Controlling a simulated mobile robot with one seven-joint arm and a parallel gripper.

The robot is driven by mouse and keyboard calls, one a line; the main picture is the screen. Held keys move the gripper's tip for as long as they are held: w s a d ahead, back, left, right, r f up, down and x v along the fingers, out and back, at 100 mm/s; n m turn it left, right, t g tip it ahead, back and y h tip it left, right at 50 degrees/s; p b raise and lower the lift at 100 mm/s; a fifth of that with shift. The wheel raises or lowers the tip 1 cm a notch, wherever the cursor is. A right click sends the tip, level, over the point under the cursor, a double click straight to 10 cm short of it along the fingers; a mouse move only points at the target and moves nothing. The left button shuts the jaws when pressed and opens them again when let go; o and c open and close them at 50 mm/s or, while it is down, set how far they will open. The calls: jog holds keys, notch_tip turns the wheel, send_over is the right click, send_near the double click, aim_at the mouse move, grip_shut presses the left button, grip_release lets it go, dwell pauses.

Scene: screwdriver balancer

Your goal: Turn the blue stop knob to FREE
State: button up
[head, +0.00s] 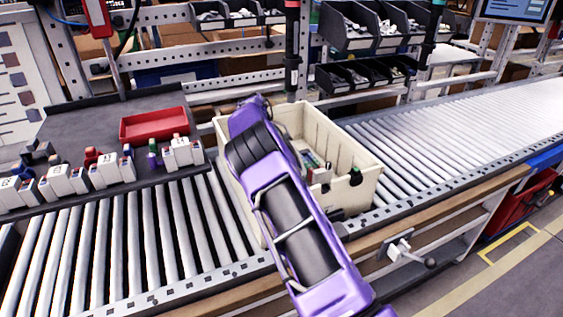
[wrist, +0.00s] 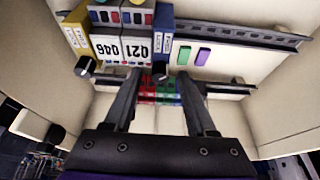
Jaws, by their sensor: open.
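In the wrist view, the blue end stop (wrist: 163,30) stands at the right end of a row of white modules on a rail, with a lettered label on its face. Its black knob (wrist: 160,72) is at its lower end. My gripper (wrist: 159,76) is open, one finger on each side of this knob. I cannot tell whether the fingers touch it, or read its setting. In the head view, my purple arm reaches over the cream tote (head: 360,192) and hides my gripper and the blue stop.
A yellow end stop (wrist: 76,32) with its own black knob (wrist: 86,67) bounds the row's left. Green and purple pieces (wrist: 184,55) lie right of the blue stop. The tote walls surround my gripper. A red tray (head: 153,125) and several white modules sit left of the tote.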

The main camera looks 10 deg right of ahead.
jog(key=p+v, duration=0.1)
jog(key=v, duration=1.6)
jog(key=shift+a+r, duration=0.15)
jog(key=shift+r, duration=0.05)
jog(key=shift+s+r, duration=0.1)
